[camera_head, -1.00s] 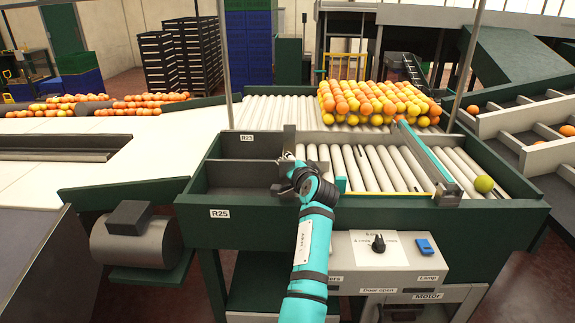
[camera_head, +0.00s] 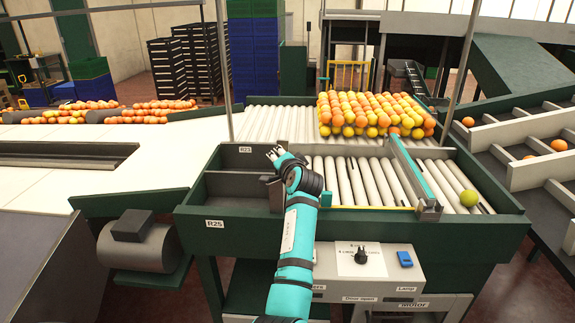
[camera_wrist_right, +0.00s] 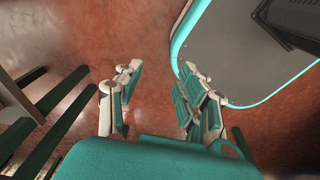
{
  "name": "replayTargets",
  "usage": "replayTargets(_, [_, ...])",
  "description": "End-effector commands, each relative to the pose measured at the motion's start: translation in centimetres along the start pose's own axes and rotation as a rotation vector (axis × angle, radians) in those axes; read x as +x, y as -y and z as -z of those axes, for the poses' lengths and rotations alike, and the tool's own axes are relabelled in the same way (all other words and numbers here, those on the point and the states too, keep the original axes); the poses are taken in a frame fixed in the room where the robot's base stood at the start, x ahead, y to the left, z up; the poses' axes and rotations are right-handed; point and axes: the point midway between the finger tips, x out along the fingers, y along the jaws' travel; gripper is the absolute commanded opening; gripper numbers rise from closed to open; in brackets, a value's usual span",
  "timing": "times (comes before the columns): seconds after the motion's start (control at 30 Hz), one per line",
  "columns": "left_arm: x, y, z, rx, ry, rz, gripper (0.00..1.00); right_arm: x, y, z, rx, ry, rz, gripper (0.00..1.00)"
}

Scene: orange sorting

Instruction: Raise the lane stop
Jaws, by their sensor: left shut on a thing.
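My left gripper (camera_head: 276,156) is at the left end of the short roller lane in the head view, shut on the lane stop. A dark grey upright plate (camera_head: 272,193), which looks like part of the lane stop, shows just below and left of the fingers. The gripper and wrist hide the rest of the stop, so its full height cannot be told. My right gripper (camera_wrist_right: 158,98) is open and empty in the right wrist view, above the reddish floor.
A yellow-green fruit (camera_head: 469,198) lies on the rollers at the right, beyond a teal-topped bar (camera_head: 412,172). Many oranges and yellow fruit (camera_head: 365,112) are heaped behind. A control box (camera_head: 366,259) is at the front. The roller lane (camera_head: 355,180) between is clear.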

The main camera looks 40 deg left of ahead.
Motion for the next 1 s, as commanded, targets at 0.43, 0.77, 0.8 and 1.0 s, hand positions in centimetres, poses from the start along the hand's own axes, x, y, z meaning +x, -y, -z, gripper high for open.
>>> replayTargets(0.43, [-0.4,0.4,0.8,0.000,-0.010,-0.004,0.17,-0.5,3.7,0.4,0.006,-0.004,0.044,0.38])
replayTargets(0.77, [-0.4,0.2,0.8,0.001,-0.009,-0.007,0.34,-0.5,2.0,0.1,0.005,0.000,0.024,0.38])
replayTargets(0.8, [-0.4,0.2,0.8,0.001,-0.008,-0.007,0.34,-0.4,1.9,0.2,0.007,-0.001,0.022,0.38])
replayTargets(1.0, [-2.2,0.2,0.8,0.000,-0.010,-0.007,0.34,-0.4,2.1,0.3,0.007,-0.003,0.025,0.38])
